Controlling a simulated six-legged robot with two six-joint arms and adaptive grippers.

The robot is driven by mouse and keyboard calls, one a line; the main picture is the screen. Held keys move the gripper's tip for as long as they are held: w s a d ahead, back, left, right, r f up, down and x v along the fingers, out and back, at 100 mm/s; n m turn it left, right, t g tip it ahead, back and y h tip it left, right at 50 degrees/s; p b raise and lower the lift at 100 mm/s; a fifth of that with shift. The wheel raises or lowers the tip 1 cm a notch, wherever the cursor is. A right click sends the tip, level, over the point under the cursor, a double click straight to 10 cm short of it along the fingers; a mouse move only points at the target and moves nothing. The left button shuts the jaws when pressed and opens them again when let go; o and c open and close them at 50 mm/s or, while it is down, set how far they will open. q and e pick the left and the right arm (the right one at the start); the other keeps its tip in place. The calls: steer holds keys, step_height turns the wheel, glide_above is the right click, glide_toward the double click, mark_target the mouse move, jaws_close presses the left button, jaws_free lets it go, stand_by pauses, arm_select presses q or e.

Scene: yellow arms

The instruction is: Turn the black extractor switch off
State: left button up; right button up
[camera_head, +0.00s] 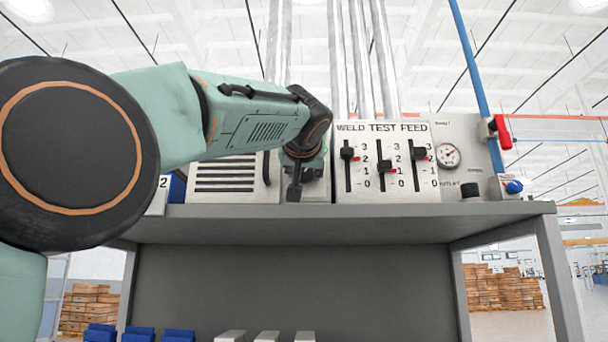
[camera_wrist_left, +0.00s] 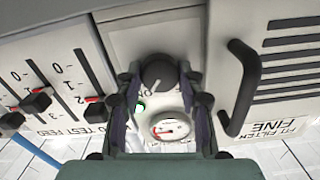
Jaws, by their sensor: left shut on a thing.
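The black extractor switch (camera_wrist_left: 158,72) is a round rotary knob on a pale panel, between a slotted filter panel and the weld test feed panel. It shows in the left wrist view between the fingers of my left gripper (camera_wrist_left: 158,80). Part of a printed label shows beside it. My left gripper is shut on the knob, one finger on each side. In the head view my left gripper (camera_head: 294,188) is at the same panel and hides most of the knob. My right gripper is in neither view.
The weld test feed panel (camera_head: 411,190) with three black sliders stands to the right. A slotted panel (camera_head: 224,172) with a black handle (camera_wrist_left: 243,88) is on the other side. A small gauge (camera_wrist_left: 170,127) sits close by the fingers. The grey shelf (camera_head: 330,222) runs below.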

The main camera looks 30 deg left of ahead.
arm_select(q)
steer(key=n+b, duration=0.2)
steer(key=n, duration=0.1)
steer(key=shift+f, duration=0.1)
steer(key=n+b, duration=0.1)
steer(key=n, duration=0.3)
steer(key=n+b, duration=0.1)
steer(key=n, duration=0.3)
steer(key=shift+n, duration=0.3)
steer(key=n, duration=0.4)
steer(key=shift+n, duration=0.4)
steer(key=o, duration=1.2)
steer(key=shift+s, duration=0.1)
